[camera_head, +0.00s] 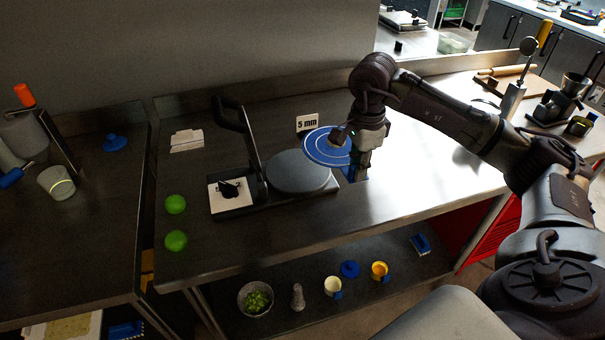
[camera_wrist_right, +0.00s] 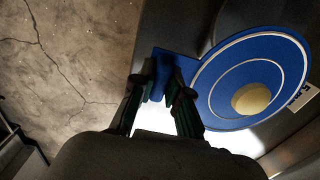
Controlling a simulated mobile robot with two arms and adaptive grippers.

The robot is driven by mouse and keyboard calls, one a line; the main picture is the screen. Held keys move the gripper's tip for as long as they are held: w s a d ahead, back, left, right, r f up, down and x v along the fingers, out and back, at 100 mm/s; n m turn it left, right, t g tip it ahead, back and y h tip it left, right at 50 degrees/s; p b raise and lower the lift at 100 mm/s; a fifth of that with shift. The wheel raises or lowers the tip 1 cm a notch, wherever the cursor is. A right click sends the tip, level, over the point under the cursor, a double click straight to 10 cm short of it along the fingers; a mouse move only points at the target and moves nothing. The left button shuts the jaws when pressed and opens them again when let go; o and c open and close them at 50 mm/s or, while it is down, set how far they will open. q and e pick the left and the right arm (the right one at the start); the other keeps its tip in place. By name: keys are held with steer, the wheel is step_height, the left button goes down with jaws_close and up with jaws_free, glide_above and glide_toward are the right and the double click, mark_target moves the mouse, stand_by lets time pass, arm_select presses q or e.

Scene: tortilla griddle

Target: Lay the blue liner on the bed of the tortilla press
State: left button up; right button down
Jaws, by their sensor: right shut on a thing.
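The tortilla press stands on the steel counter, with its round grey bed (camera_head: 298,172) bare in the part that shows. Its dark lever (camera_head: 236,122) stands up at the left. The blue liner (camera_head: 318,157), a disc with white rings, is just right of and behind the bed, overlapping its far right edge in the picture. I cannot tell whether it touches the press. My right gripper (camera_head: 361,168) is shut on a blue tab at the liner's side; the right wrist view shows the fingers (camera_wrist_right: 160,84) around this tab and the liner (camera_wrist_right: 218,98) beside them. My left gripper is not in view.
A small "5 mm" sign (camera_head: 307,122) stands behind the press. Two green balls (camera_head: 175,204) and a white stack (camera_head: 187,140) lie left of it. A pale round lump (camera_wrist_right: 251,98) shows over the liner. Bare counter (camera_head: 430,170) extends right.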

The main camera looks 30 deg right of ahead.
steer(key=w+a+f+p, duration=0.1)
steer(key=w+a+f, duration=0.1)
steer(key=f, duration=0.1)
steer(key=w+a+f+p, duration=0.2)
steer(key=f, duration=0.1)
steer(key=w+a+f+p, duration=0.1)
steer(key=w+a+f, duration=0.2)
steer(key=shift+f+p, duration=0.1)
steer(key=shift+p, duration=0.25)
steer(key=shift+f, duration=0.5)
steer(key=c, duration=1.2)
jaws_free()
steer(key=shift+r, duration=0.1)
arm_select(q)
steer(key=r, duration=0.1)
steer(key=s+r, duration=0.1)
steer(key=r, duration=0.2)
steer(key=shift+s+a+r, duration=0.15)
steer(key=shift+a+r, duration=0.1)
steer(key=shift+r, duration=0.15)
arm_select(e)
steer(key=shift+o, duration=0.2)
